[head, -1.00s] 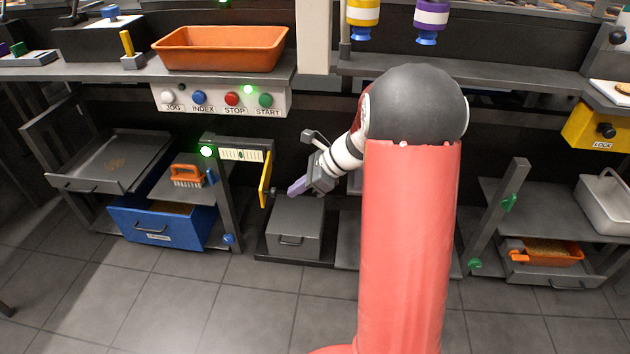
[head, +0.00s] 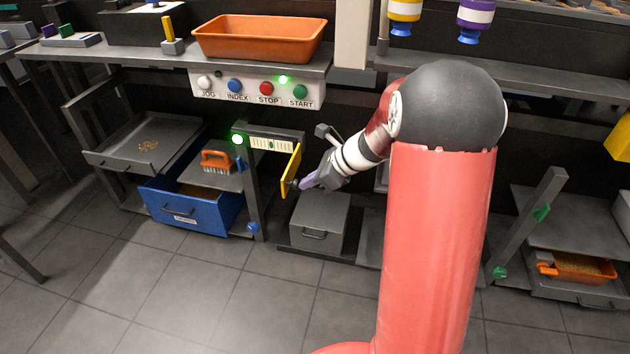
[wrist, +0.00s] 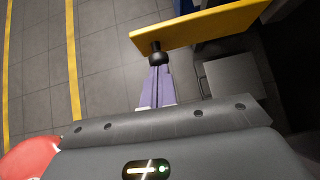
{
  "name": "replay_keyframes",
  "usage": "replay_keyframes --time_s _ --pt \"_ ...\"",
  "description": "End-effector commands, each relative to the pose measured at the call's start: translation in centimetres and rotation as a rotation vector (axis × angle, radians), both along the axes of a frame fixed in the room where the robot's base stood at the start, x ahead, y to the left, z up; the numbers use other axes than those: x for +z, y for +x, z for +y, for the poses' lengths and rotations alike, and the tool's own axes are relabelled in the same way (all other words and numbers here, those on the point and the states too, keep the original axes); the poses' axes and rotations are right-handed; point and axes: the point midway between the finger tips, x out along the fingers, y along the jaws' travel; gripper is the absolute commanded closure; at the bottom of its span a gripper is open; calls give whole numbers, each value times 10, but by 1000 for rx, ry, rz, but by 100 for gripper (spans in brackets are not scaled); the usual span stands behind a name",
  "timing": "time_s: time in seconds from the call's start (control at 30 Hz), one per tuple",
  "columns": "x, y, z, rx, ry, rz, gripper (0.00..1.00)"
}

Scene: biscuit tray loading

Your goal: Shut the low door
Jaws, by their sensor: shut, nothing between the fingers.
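The low door is a narrow yellow panel (head: 291,170) standing open below the lit gauge strip in the head view. In the wrist view the yellow door (wrist: 200,26) spans the top, with a black round knob on its near face. My gripper (head: 303,185) is shut and empty, its purple fingers pointing at the door from the right. In the wrist view the fingertips of my gripper (wrist: 157,68) are at the black knob (wrist: 157,54), touching it or very close; I cannot tell which.
A grey box with a handle (head: 319,222) stands just below and right of the door. A blue drawer (head: 190,208) and a post with a green light (head: 238,139) are to the left. An orange tray (head: 262,38) sits on the counter above. The floor in front is clear.

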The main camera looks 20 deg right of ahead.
Motion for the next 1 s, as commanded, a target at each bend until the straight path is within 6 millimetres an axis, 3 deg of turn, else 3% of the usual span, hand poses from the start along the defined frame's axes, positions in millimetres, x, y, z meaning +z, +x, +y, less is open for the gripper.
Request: replay_keyframes --time_s 0.47,0.6,0.87,1.0 --pt "-2 16 65 -408 0 -1 100" --pt "-1 27 83 -531 1 1 100" --pt "1 54 110 -557 1 3 100" --pt "0 70 124 -665 -1 0 100"
